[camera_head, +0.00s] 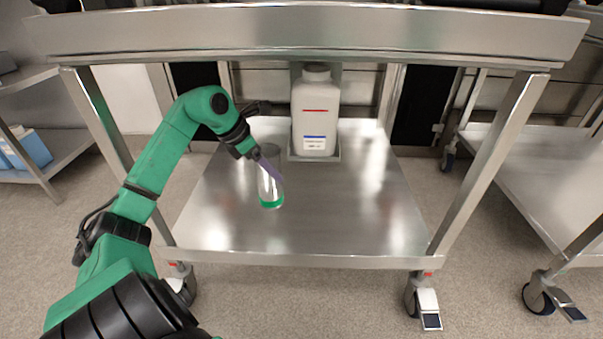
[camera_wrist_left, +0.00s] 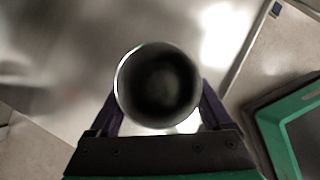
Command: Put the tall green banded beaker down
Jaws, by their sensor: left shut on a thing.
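The tall clear beaker with a green band near its base (camera_head: 271,190) is upright at the lower steel shelf, left of its middle. My left gripper (camera_head: 268,168) is shut on it, with its purple fingers around the upper part. In the left wrist view I look down on the beaker's round open mouth (camera_wrist_left: 158,86), between the two fingers (camera_wrist_left: 160,105). I cannot tell whether the base touches the shelf or hangs slightly above it. My right gripper is not in view.
The cart's lower shelf (camera_head: 340,220) is bare to the right and in front. A large white jug (camera_head: 316,110) stands in a tray at the shelf's back. The cart's top (camera_head: 300,32) overhangs, with legs at the corners. Other carts stand left (camera_head: 60,150) and right (camera_head: 540,180).

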